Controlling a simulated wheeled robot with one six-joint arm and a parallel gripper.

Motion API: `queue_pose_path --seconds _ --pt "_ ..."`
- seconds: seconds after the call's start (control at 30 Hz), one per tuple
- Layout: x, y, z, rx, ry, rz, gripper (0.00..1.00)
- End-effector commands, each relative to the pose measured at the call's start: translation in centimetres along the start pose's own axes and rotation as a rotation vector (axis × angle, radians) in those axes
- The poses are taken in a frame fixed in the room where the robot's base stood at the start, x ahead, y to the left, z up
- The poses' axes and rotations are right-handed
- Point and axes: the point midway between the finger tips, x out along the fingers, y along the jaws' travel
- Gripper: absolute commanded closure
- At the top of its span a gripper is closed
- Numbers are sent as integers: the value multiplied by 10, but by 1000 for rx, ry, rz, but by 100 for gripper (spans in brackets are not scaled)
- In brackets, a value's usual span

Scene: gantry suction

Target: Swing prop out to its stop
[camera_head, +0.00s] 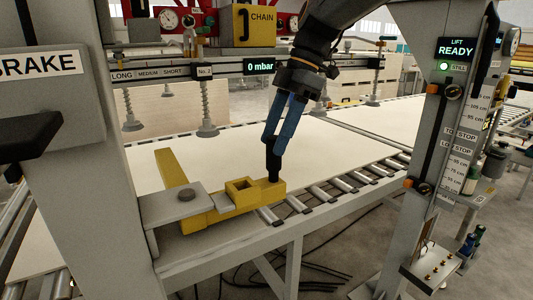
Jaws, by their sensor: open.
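The yellow prop (225,213) is a bar with a square socket, low in the middle of the head view. It runs rightward from a grey hinge bracket (170,205) at the left post, along the front edge of the roller conveyor. My gripper (274,174) points down at the prop's right end, its black fingertips at or just above it; I cannot tell whether they touch. The jaws are open, with the two blue fingers overlapping in this view. The fingertips hide part of the prop's end.
A white board (350,140) lies on the conveyor behind the prop. Suction cups (207,130) hang above it from a beam with a "0 mbar" display (260,66). A grey post (432,130) with a "LIFT READY" panel stands right. A yellow slanted bar (170,168) rises behind the bracket.

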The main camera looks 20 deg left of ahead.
Motion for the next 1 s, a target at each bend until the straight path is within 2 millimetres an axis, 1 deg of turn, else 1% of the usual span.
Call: queue_pose_path --seconds 0.1,0.3,0.47,0.7,0.87,0.9,0.97,1.0 --pt "19 -1 -1 3 1 -3 54" --pt "43 0 0 2 -1 -1 54" --pt "51 0 1 3 -1 0 54" --pt "52 0 1 3 -1 1 54" --pt "52 0 1 3 -1 1 81" --pt "52 0 1 3 -1 1 88" --pt "52 0 1 3 -1 2 98" --pt "52 0 1 3 -1 2 100"
